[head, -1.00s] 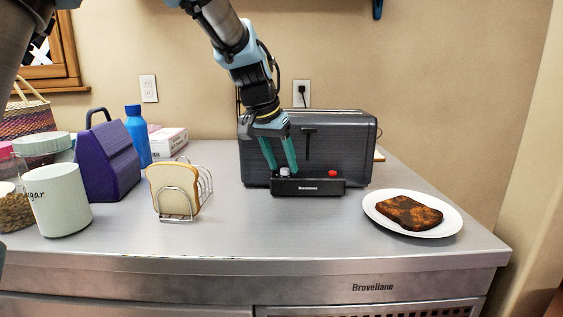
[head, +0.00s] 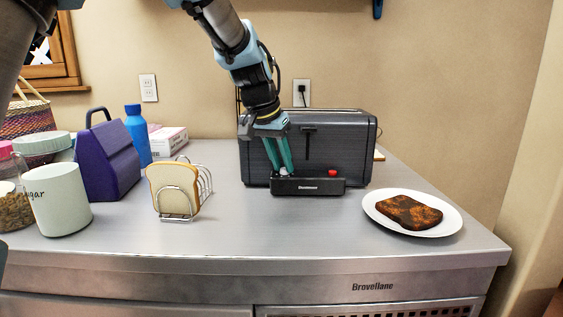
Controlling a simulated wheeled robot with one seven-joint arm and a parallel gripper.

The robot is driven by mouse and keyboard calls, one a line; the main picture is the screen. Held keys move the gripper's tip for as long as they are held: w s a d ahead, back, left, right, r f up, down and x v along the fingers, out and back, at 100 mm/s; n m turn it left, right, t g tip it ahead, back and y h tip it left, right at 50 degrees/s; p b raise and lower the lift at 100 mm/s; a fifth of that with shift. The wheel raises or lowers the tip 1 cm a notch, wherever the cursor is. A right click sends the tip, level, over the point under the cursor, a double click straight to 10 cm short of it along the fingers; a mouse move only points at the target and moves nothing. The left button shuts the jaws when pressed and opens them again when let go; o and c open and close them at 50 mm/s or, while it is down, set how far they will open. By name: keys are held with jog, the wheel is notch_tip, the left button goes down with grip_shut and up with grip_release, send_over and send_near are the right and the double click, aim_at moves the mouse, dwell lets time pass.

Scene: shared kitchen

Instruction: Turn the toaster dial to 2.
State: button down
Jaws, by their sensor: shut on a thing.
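The dark grey toaster (head: 340,150) stands on the steel counter against the back wall. A low black control panel (head: 312,187) juts from its front, with a red button (head: 332,173) on the right of its top. The silver dial (head: 284,173) is on the left of the panel's top. My gripper (head: 283,170) points down from above and is shut on the dial. The fingers cover most of the dial, and its numbers and setting cannot be read.
A white plate (head: 450,222) with dark toast (head: 408,212) lies to the right. A wire rack (head: 204,183) with bread (head: 174,189) stands to the left. A sugar canister (head: 62,200), purple bag (head: 106,165) and blue bottle (head: 138,137) are farther left. The counter in front is clear.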

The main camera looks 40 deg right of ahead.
jog(key=shift+s+r+n+p, duration=0.15)
jog(key=shift+n+p, duration=0.15)
jog(key=shift+p, duration=0.2)
jog(key=n+p, duration=0.1)
jog(key=p, duration=0.1)
jog(key=n+t+p, duration=0.1)
jog(key=shift+s+d+r+n+y+p, duration=0.1)
jog(key=shift+s+r+n+y+p, duration=0.05)
jog(key=shift+n+y+p, duration=0.2)
jog(key=n+p, duration=0.2)
jog(key=n+t+p, duration=0.1)
jog(key=p, duration=0.1)
jog(key=shift+s+d+n+y, duration=0.1)
jog(key=shift+s+n+y, duration=0.05)
jog(key=shift+n+y, duration=0.2)
jog(key=n+t+y+p, duration=0.1)
jog(key=n+p, duration=0.2)
jog(key=shift+s+d+p, duration=0.1)
jog(key=shift+p, duration=0.2)
jog(key=shift+d+f+n+t+y+p, duration=0.15)
jog(key=shift+n+y+p, duration=0.15)
jog(key=shift+n+p, duration=0.4)
jog(key=shift+f+n+t+y+p, duration=0.15)
jog(key=shift+n+y+p, duration=0.2)
jog(key=shift+n, duration=0.65)
jog(key=c, duration=0.7)
grip_release()
